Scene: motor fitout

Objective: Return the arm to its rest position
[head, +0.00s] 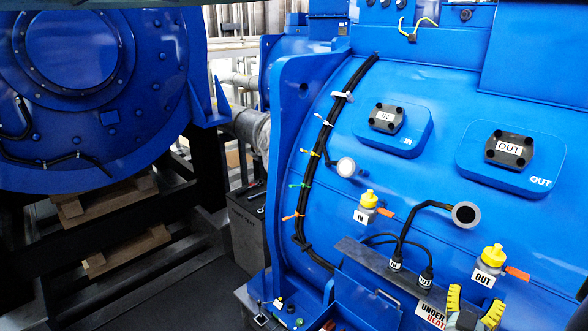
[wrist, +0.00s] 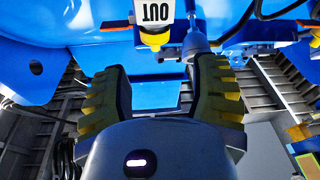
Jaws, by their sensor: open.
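My gripper (head: 473,308) shows at the bottom right of the head view, in front of the blue motor housing (head: 420,130). Its yellow-ribbed fingers stand apart. In the wrist view my gripper (wrist: 161,92) is open, with nothing between the fingers. The yellow-capped OUT fitting (head: 494,256) sits on the housing just above my gripper in the head view. Its OUT label (wrist: 157,10) reads upside down in the wrist view, beyond the fingertips. The rest of my arm is mostly out of view.
The IN block (head: 386,118) and OUT block (head: 509,150) sit on the housing. A yellow-capped IN fitting (head: 368,200) and a round-ended black cable (head: 466,214) stick out below. A blue tray (head: 370,297) lies left of my gripper. Dark floor (head: 190,290) is clear at left.

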